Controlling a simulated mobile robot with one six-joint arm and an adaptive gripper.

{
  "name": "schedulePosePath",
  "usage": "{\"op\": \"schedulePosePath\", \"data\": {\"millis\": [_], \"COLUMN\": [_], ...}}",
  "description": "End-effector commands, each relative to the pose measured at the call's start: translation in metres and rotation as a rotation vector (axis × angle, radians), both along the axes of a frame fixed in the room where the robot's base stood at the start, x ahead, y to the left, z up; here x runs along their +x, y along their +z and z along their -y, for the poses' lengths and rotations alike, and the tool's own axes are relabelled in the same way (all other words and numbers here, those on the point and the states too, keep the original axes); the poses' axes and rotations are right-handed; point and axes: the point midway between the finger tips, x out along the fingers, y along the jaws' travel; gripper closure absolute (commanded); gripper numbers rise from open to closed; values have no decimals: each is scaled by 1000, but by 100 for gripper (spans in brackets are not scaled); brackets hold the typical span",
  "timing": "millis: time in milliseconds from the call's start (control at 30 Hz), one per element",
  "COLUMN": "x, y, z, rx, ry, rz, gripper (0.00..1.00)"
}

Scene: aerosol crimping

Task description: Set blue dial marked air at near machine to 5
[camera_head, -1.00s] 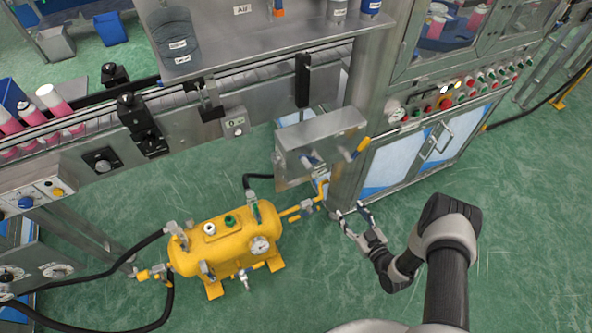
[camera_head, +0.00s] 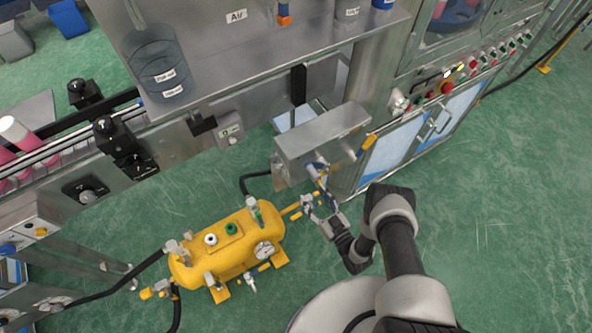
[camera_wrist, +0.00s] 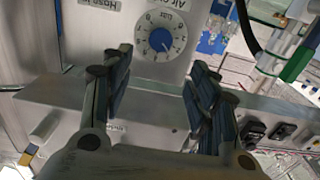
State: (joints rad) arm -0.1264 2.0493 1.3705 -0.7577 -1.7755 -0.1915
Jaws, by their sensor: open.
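In the wrist view, a round white dial (camera_wrist: 160,41) with a dark bluish centre and numbers around its rim is on a grey metal panel. Lettering above it begins with "AIR", partly cut off; its setting is too small to read surely. My gripper (camera_wrist: 158,72) is open and empty, its two dark fingers pointing toward the panel on either side of the dial, apart from it. In the head view my gripper (camera_head: 315,203) is low beside the metal box (camera_head: 325,135) under the table; the dial's face is not clear there.
A yellow air tank (camera_head: 228,250) with valves and a gauge stands left of my gripper. A machine cabinet (camera_head: 405,140) with buttons is to the right. A blue knob (camera_head: 8,248) is at the far left edge. Green floor is free at the right.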

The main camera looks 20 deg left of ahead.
Motion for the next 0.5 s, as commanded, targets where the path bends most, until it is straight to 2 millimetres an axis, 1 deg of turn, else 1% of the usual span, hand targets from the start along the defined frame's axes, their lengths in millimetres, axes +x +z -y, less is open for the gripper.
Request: {"op": "schedulePosePath", "data": {"millis": [33,300,500], "x": [7,45,67], "y": [0,-2,-2], "z": [-11,-56,-80], "rx": [2,3,2], "ry": [6,4,2], "rz": [4,3,1], "gripper": [46,46,46]}}
